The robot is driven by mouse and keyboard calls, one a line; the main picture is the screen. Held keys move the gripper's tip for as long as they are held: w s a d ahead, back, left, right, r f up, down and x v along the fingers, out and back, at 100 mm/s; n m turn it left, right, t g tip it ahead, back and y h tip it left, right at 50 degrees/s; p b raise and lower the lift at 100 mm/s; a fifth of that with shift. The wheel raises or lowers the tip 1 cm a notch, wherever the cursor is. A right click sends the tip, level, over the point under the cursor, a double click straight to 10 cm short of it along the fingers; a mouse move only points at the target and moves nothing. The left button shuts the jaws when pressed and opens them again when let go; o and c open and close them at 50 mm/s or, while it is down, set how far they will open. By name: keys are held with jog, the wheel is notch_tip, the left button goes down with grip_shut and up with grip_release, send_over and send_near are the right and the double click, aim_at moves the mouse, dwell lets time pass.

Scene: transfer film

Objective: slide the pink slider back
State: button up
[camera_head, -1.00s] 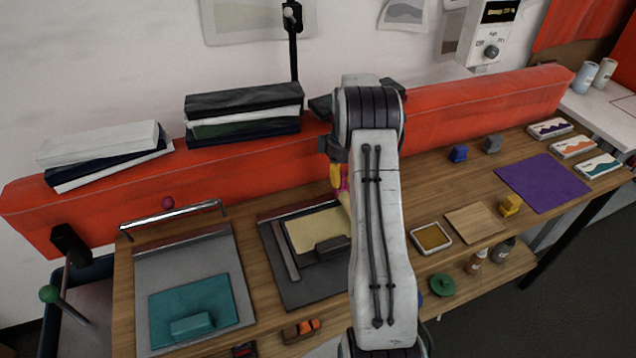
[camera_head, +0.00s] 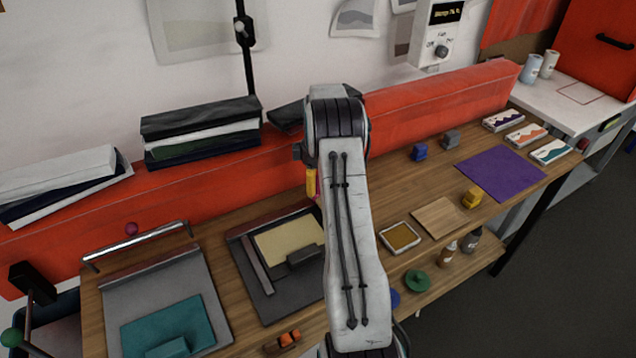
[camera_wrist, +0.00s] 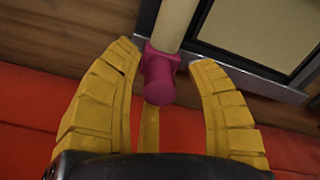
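In the wrist view, a pink slider (camera_wrist: 160,78) with a rounded end sits on a cream-coloured rod (camera_wrist: 175,22). My gripper (camera_wrist: 165,58) has its two main yellow fingers spread on either side of the slider. A gap shows between the slider and the right finger; the left finger is very close to it, and I cannot tell whether they touch. In the head view, my arm hides most of the slider and the rod. Only a yellow finger (camera_head: 311,183) and a sliver of pink show beside my wrist, just behind the dark tray with the cream sheet.
The dark tray (camera_head: 241,250) lies on the wooden bench in front of the red back bar (camera_head: 430,108). Stacked books (camera_head: 200,130) rest on the bar. A purple mat (camera_head: 500,172) lies at the right.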

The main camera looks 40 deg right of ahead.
jog(key=shift+r, duration=0.1)
notch_tip(320, 180, up, 12)
dwell(0.8)
dwell(0.6)
